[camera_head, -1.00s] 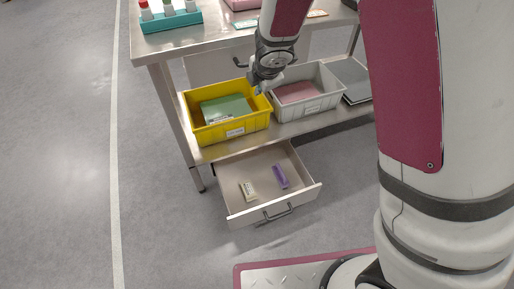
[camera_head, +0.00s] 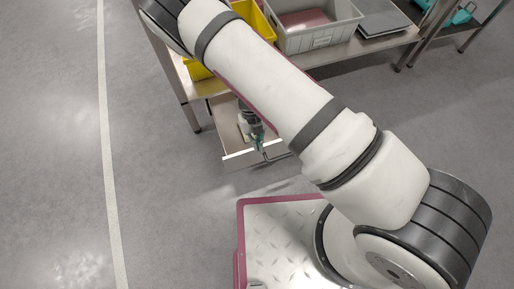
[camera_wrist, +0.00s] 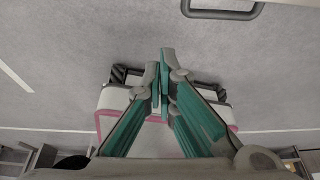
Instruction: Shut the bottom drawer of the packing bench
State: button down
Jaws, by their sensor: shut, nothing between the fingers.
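The bottom drawer (camera_head: 229,128) of the packing bench stands pulled out below the lower shelf in the head view. Its light front edge faces my base, and my arm covers its right part. Its dark bar handle (camera_head: 272,154) is partly hidden; it also shows at the top of the wrist view (camera_wrist: 225,13). My gripper (camera_head: 259,144) points down close to the drawer front, by the handle. In the wrist view, my green fingers (camera_wrist: 164,75) are shut and empty, seen against the floor, on my base's side of the handle. Contact with the drawer cannot be made out.
A bench leg (camera_head: 190,110) stands left of the drawer. The floor (camera_head: 160,210) to the left is clear.

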jog(key=a+b+x, duration=0.1)
jog(key=b+x, duration=0.3)
jog(key=x, duration=0.6)
jog(key=shift+w+a+r+b, duration=0.1)
jog(key=shift+w+b, duration=0.3)
jog(key=shift+w, duration=0.6)
jog(key=shift+w+r+b, duration=0.15)
jog(key=shift+w+b, duration=0.25)
jog(key=shift+w, duration=0.6)
